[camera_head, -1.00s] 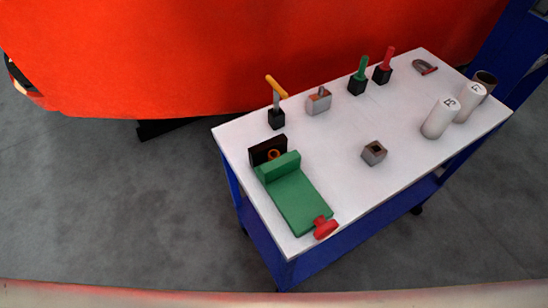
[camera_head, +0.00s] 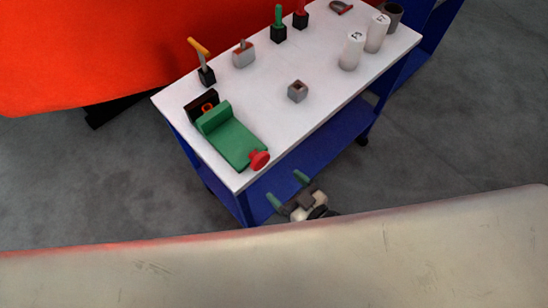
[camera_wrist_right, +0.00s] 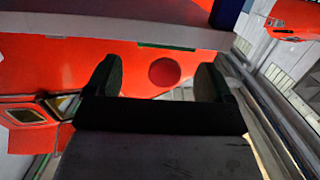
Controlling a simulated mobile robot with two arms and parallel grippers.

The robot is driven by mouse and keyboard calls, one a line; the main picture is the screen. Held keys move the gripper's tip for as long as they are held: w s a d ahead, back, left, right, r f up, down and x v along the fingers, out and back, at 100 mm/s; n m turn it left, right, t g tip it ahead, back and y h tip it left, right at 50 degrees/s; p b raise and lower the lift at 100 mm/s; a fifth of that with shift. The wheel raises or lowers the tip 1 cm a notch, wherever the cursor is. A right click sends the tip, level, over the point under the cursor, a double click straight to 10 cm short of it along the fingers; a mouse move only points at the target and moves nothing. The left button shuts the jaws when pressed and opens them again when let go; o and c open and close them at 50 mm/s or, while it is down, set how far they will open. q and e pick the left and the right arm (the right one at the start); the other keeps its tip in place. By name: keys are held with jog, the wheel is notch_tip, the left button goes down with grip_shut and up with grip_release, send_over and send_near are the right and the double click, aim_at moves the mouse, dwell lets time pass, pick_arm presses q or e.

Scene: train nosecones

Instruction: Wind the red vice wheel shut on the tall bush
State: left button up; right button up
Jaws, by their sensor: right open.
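The green vice (camera_head: 236,143) sits at the near left end of the white table top. Its red wheel (camera_head: 259,160) sticks out at the front edge. At its back end is a dark plate (camera_head: 194,104). A small orange ring (camera_head: 207,107) shows between plate and green jaw; I cannot tell whether it is the tall bush. My right gripper (camera_head: 288,190) is open and empty, in front of the table edge, near the wheel and apart from it. In the right wrist view a red disc (camera_wrist_right: 165,71), apparently the wheel, appears between the open fingers. My left gripper is out of view.
The table top (camera_head: 330,50) also holds a grey block with a square hole (camera_head: 297,91), white cylinders (camera_head: 352,50), a grey box (camera_head: 243,54) and handled tools in black blocks (camera_head: 207,76). A blue lower shelf (camera_head: 335,135) lies below. A large red body stands behind.

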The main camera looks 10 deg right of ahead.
jog(key=y, duration=0.1)
send_near(263, 162)
jog(key=x, duration=0.2)
jog(key=t, duration=0.1)
jog(key=x, duration=0.3)
jog(key=p+x, duration=0.1)
jog(key=x, duration=0.6)
jog(key=shift+w+a+f+p, duration=0.2)
jog(key=shift+a+f+p, duration=0.1)
jog(key=shift+a, duration=0.15)
jog(key=shift+c, duration=0.2)
jog(key=c, duration=0.8)
jog(key=m, duration=0.3)
jog(key=shift+m, duration=0.3)
jog(key=shift+c, duration=0.3)
